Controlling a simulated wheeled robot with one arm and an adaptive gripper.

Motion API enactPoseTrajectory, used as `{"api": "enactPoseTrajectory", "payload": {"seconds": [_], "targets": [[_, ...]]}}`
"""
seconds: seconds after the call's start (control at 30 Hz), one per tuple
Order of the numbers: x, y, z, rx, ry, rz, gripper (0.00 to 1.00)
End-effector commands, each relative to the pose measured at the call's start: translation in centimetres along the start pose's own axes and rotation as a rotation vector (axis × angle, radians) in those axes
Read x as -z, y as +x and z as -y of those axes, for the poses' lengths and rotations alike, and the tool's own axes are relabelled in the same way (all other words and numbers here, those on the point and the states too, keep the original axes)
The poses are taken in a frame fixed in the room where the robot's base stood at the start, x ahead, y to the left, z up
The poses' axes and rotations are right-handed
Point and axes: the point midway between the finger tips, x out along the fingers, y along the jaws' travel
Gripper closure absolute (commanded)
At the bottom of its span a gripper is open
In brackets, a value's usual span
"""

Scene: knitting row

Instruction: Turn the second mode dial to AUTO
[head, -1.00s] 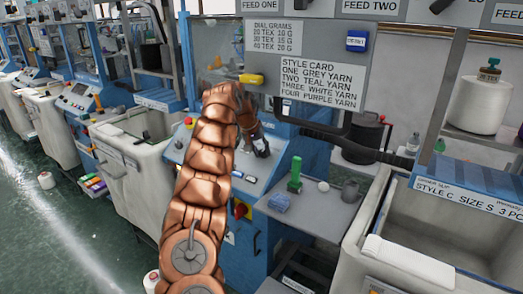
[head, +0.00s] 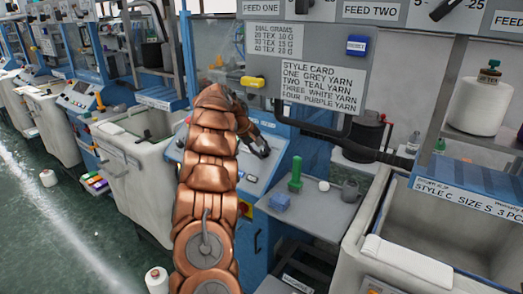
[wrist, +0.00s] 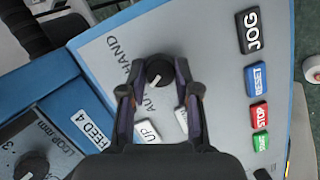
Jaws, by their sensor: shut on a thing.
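The mode dial (wrist: 158,73) is a round black knob on a pale sloping control panel (wrist: 215,75). In the wrist view, HAND is printed above and left of it. AU shows at its lower left, with the rest of that word hidden by a finger. A short white mark on the knob points down and left, toward the AU lettering. My gripper (wrist: 156,84) has one dark finger on each side of the knob and is shut on it. In the head view my gripper (head: 262,148) is at the same panel, and the dial is hidden there.
JOG (wrist: 251,31), RESET (wrist: 257,79), STOP (wrist: 260,115) and a green button (wrist: 261,142) line the panel's right. An UP button (wrist: 148,131) sits below the dial. A FEED 4 panel with another dial (wrist: 32,168) is at lower left.

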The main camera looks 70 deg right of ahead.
Motion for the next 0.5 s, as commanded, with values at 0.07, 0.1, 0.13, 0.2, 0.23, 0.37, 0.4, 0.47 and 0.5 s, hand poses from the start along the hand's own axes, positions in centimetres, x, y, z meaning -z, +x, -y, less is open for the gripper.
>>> {"api": "enactPoseTrajectory", "payload": {"seconds": [0.07,0.1,0.13,0.2,0.23,0.37,0.4,0.47,0.5], "targets": [[0.03,-0.01,0.07,-0.001,-0.011,0.000,1.00],[0.04,-0.01,0.07,-0.002,-0.014,0.000,1.00],[0.04,-0.01,0.07,-0.003,-0.016,0.000,1.00],[0.05,-0.01,0.06,-0.004,-0.018,-0.001,1.00],[0.05,-0.01,0.07,-0.004,-0.018,-0.001,1.00],[0.05,-0.01,0.07,-0.004,-0.018,-0.001,1.00],[0.06,-0.01,0.07,-0.004,-0.018,-0.001,1.00],[0.06,-0.01,0.07,-0.004,-0.018,-0.001,1.00],[0.05,-0.01,0.07,-0.004,-0.018,-0.001,0.67]]}}
